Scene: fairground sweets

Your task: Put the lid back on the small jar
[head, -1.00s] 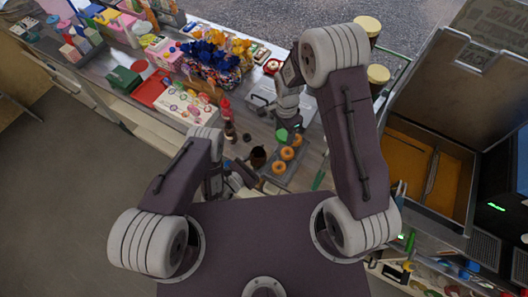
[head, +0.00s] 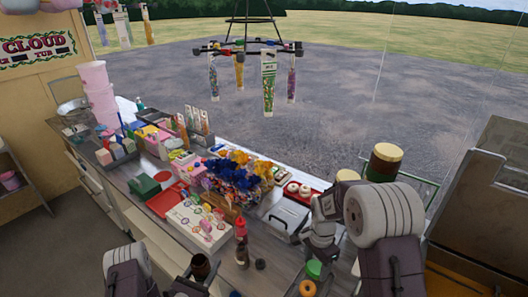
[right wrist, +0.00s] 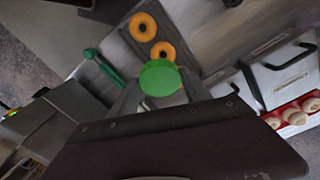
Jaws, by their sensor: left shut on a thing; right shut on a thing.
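A small dark brown jar (head: 201,266) with an open top shows at the bottom of the head view. My left gripper (head: 190,287) is shut on it; its fingers are mostly hidden at the picture's lower edge. My right gripper (right wrist: 160,84) is shut on a round green lid (right wrist: 160,77), seen face-on in the right wrist view. The lid also shows in the head view (head: 314,268), right of the jar and apart from it.
Orange-brown doughnuts (right wrist: 163,51) lie on a tray near the lid. A brown bottle with a red top (head: 241,246) and a small dark disc (head: 260,264) stand between the grippers. A white sweets board (head: 199,222) and a red tray (head: 166,201) lie farther left.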

